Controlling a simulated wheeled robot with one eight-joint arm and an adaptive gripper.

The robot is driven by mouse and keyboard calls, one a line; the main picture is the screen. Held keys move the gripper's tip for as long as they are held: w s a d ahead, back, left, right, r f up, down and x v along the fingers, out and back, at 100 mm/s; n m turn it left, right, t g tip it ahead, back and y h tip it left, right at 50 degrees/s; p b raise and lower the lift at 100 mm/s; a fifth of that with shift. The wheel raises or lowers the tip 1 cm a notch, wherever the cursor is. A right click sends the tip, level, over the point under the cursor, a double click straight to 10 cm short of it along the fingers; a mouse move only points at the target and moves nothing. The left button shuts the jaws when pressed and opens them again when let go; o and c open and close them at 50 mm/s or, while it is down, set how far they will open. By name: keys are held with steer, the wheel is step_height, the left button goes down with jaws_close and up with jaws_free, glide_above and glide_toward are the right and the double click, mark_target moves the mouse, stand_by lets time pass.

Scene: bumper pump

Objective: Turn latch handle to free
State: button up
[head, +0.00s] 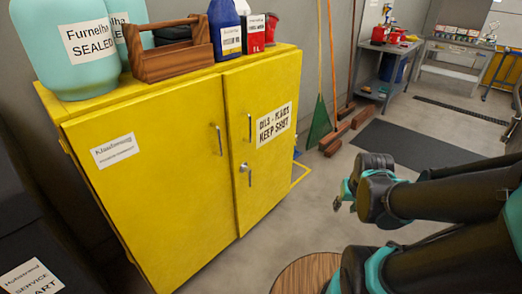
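A yellow cabinet (150,180) stands at the left with both doors shut. A small silver latch handle (246,171) sits on its right door, below that door's bar pull (250,128). The latch looks small here and its exact angle is hard to read. My gripper (341,198) is to the right of the cabinet, apart from the latch with clear space between them. Its fingers are small and partly hidden by my wrist, so I cannot tell whether they are open or shut. Nothing shows held in it.
Jugs, a wooden caddy (172,52) and bottles stand on the cabinet top. A green broom (319,120) leans on the wall beyond. A round wooden top (305,274) is at the bottom, near my arm. A grey workbench (385,70) stands far back.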

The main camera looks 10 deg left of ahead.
steer(key=w+a+r+n+y, duration=0.1)
steer(key=w+a+n, duration=0.15)
steer(key=w, duration=0.25)
steer(key=w+a+r+n, duration=0.1)
steer(key=w+a, duration=0.2)
steer(key=w, duration=0.2)
steer(key=n+g+y, duration=0.2)
steer(key=n+y, duration=0.1)
steer(key=n, duration=0.7)
glide_above(250, 179)
steer(key=s+d, duration=0.2)
steer(key=d, duration=0.4)
step_height(250, 179, down, 11)
steer(key=shift+g, duration=0.3)
steer(key=x, duration=1.7)
steer(key=shift+w+a+f, duration=0.1)
steer(key=shift+w+a, duration=0.15)
steer(key=shift+a, duration=0.05)
jaws_close()
